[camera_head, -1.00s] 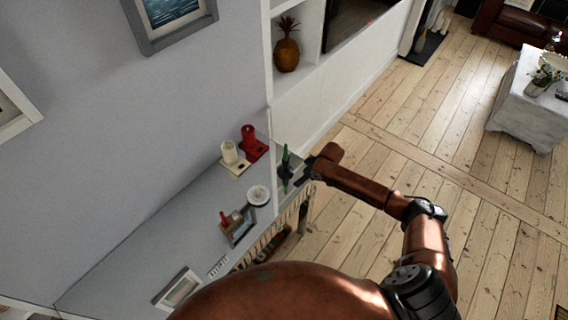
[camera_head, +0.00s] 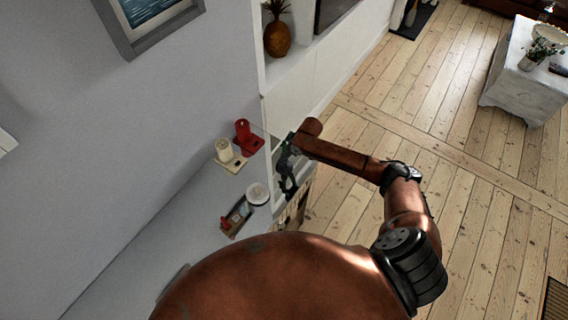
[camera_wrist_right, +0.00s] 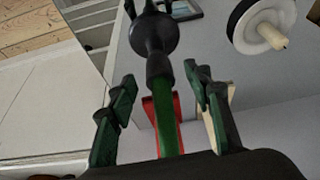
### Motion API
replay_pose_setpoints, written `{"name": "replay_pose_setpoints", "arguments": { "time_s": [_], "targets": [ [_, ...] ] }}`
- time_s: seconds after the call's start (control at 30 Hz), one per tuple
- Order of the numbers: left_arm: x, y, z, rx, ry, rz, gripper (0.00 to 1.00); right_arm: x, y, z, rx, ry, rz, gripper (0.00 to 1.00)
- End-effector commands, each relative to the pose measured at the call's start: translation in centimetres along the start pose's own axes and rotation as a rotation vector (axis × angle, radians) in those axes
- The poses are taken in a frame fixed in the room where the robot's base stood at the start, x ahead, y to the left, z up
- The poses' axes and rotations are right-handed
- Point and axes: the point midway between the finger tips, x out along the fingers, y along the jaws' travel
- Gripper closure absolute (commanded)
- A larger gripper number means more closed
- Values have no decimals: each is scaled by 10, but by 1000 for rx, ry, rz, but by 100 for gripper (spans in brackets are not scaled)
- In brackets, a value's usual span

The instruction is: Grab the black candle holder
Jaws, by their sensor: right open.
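The black candle holder (camera_wrist_right: 152,36) shows in the right wrist view with a green candle (camera_wrist_right: 168,120) in it. Its dark stem and cup lie between the two fingers or just beyond their tips. My right gripper (camera_wrist_right: 160,84) is open, one finger on each side of the candle, and no grip shows. In the head view, my right gripper (camera_head: 287,165) is at the shelf's right end and largely hides the holder. My left gripper is not in view.
On the grey shelf (camera_head: 160,240) stand a red candle holder (camera_head: 243,136), a cream one (camera_head: 225,152), a white round dish (camera_head: 257,194) and a small picture frame (camera_head: 236,216). A pineapple ornament (camera_head: 277,38) is further back. Open floor lies to the right.

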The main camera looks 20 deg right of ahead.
Motion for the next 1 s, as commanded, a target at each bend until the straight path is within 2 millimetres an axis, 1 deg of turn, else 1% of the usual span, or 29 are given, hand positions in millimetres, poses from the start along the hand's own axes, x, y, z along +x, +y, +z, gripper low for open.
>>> {"name": "replay_pose_setpoints", "arguments": {
  "time_s": [0.03,0.1,0.2,0.3,0.4,0.47,0.8,1.0],
  "targets": [
    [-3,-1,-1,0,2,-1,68,7,0,0,1,-2,0,54],
    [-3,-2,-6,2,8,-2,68,16,0,-1,0,0,-1,54],
    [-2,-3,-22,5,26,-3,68,23,0,-1,0,0,0,54],
    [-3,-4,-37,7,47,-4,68,26,0,0,-1,1,0,54],
    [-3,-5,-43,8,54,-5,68,26,0,0,-1,1,0,54],
    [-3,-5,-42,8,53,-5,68,26,0,0,-1,1,0,55],
    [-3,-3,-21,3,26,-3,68,25,0,0,-1,0,0,78],
    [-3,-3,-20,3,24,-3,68,25,0,0,-1,0,0,92]
  ]
}}
